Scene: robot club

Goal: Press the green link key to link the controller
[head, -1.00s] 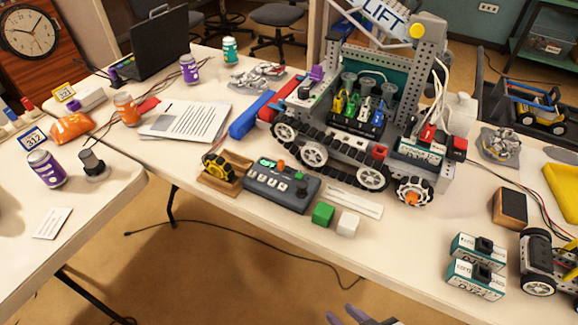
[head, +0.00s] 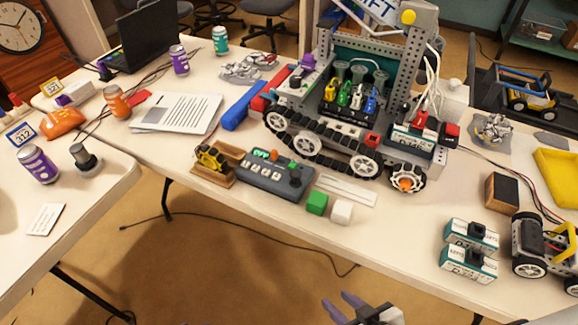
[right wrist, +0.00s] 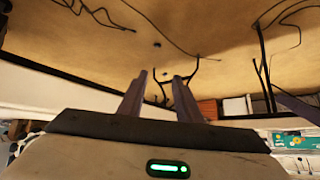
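The grey controller (head: 270,180) lies flat near the table's front edge, between a wooden stand and a green cube. It has a row of pale keys, an orange knob, a dark stick and a bright green patch (head: 261,154) at its upper left. I cannot tell whether this patch is a display or the link key. My right gripper (head: 338,300) is at the bottom, in front of the table edge and well apart from the controller. Its purple-grey fingers are apart and empty, also in the right wrist view (right wrist: 161,77). My left gripper is not in view.
A green cube (head: 316,203) and a white cube (head: 341,212) sit right of the controller. A yellow gear (head: 211,158) rests on a wooden stand at its left. The large tracked robot (head: 320,150) stands behind. Battery packs (head: 468,265) lie at the right.

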